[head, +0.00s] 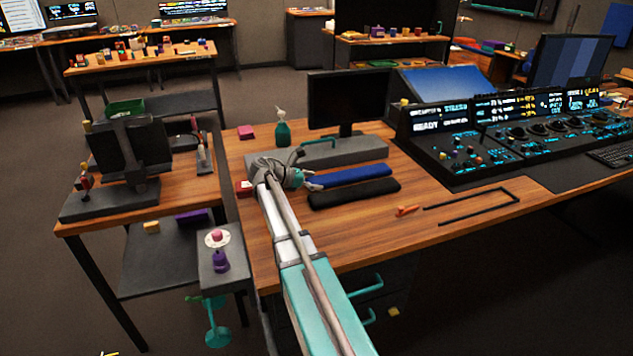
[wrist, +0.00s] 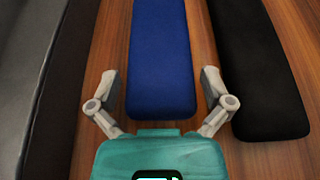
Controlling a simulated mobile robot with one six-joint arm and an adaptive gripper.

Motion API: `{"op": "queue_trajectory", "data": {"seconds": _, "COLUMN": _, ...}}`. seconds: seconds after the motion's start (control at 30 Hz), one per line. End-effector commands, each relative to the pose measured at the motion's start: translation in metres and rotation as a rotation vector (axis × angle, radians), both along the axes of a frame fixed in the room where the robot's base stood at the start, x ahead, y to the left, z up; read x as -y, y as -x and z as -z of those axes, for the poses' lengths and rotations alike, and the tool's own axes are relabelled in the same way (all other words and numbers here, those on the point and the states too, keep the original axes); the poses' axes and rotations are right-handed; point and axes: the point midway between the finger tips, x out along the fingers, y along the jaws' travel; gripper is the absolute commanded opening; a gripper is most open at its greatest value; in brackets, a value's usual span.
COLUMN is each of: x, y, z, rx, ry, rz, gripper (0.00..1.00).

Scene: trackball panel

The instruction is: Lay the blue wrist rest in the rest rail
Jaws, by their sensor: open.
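The blue wrist rest (head: 350,176) is a long padded bar lying flat on the wooden desk. In the wrist view the blue wrist rest (wrist: 161,60) runs away from me, its near end between my fingertips. My gripper (head: 308,181) is at its left end; in the wrist view my gripper (wrist: 161,84) is open, one finger on each side, with wood showing between the left finger and the bar. I cannot tell its exact height. The rest rail (head: 475,208) appears to be the thin black open frame on the desk at the right, with nothing in it.
A black wrist rest (head: 355,193) lies parallel, close on the right in the wrist view (wrist: 258,70). A grey block (head: 345,152) lies behind the blue one. An orange item (head: 407,210) lies left of the frame. A monitor (head: 348,100) and control console (head: 480,150) stand behind.

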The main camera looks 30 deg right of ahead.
Motion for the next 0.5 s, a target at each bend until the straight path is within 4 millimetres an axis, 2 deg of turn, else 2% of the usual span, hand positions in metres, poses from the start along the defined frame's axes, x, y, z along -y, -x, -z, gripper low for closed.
{"op": "queue_trajectory", "data": {"seconds": 0.27, "x": -0.019, "y": -0.005, "z": -0.011, "rx": -0.001, "ry": 0.000, "rz": -0.001, "gripper": 1.00}}
{"op": "queue_trajectory", "data": {"seconds": 0.5, "x": -0.053, "y": -0.013, "z": -0.026, "rx": 0.000, "ry": 0.000, "rz": -0.002, "gripper": 1.00}}
